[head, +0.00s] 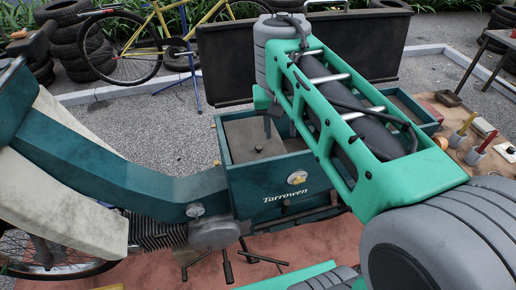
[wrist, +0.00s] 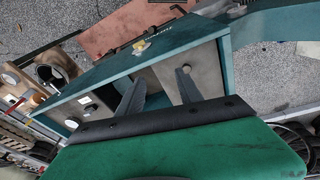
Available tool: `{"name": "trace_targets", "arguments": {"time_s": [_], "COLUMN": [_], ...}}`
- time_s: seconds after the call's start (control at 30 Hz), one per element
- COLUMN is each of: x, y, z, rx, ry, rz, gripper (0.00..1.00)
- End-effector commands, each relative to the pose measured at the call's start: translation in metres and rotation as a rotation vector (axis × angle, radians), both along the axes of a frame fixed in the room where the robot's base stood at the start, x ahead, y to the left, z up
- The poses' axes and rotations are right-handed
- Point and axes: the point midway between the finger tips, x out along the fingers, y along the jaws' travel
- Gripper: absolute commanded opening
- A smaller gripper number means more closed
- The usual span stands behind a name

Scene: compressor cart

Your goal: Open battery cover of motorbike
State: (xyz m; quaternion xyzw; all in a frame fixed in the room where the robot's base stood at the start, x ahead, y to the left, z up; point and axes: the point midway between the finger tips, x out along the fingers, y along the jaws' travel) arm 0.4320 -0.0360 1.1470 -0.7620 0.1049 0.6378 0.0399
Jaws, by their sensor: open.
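The motorbike's teal box (head: 265,185), lettered "Tarrowen", has a grey-brown cover (head: 240,135) with a small dark knob (head: 257,148). The cover appears to lie flat, within the rim. In the wrist view the cover (wrist: 160,75) shows its round knob (wrist: 176,79) just beyond the fingers. A cream-yellow round fitting (head: 297,178) sits on the box's front; it also shows in the wrist view (wrist: 140,46). My gripper (wrist: 161,72) is open and empty above the box, with the cover behind its fingers. In the head view my arm hides most of it. Contact with the cover cannot be told.
A second grey panel (wrist: 90,108) lies in the box's other compartment. A wooden bench (head: 450,118) with tools and small items stands at right. A dark low panel (head: 225,60) stands behind the box.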

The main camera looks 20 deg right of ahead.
Motion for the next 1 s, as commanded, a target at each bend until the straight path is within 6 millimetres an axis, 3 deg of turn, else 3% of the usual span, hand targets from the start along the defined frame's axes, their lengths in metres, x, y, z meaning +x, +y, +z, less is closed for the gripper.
{"name": "trace_targets", "arguments": {"time_s": [0.03,0.2,0.3,0.43,0.7,1.0], "x": [0.018,0.053,0.061,0.062,0.062,0.062], "y": [0.004,0.025,0.033,0.036,0.035,0.035], "z": [-0.018,-0.022,-0.023,-0.035,-0.085,-0.096], "rx": [0.014,0.09,0.119,0.128,0.126,0.126], "ry": [0.042,0.132,0.153,0.157,0.156,0.154], "rz": [-0.039,-0.152,-0.181,-0.188,-0.187,-0.187], "gripper": [0.42,0.42,0.42,0.42,0.42,0.42]}}
